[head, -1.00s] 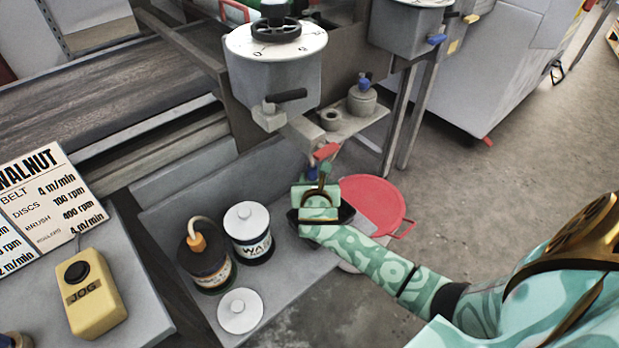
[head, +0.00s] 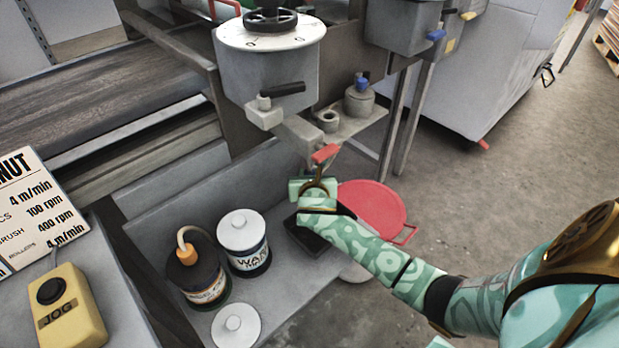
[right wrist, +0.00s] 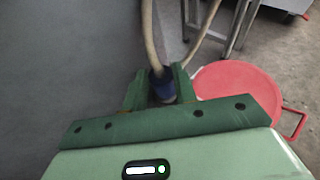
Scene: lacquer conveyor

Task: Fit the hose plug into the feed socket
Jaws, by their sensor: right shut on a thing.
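My right gripper (head: 314,184) is in the middle of the head view, just below the red-handled valve (head: 325,153) on the hopper's outlet pipe. A beige hose (right wrist: 151,35) shows directly above the plug in that view. In the head view the plug is hidden by my gripper and the valve. I cannot clearly make out the feed socket, nor whether the plug touches it. My left gripper is not in view.
The grey hopper (head: 268,75) stands above the valve. A red round-topped bucket (head: 372,205) is close to the right of my gripper. Floor is open at right.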

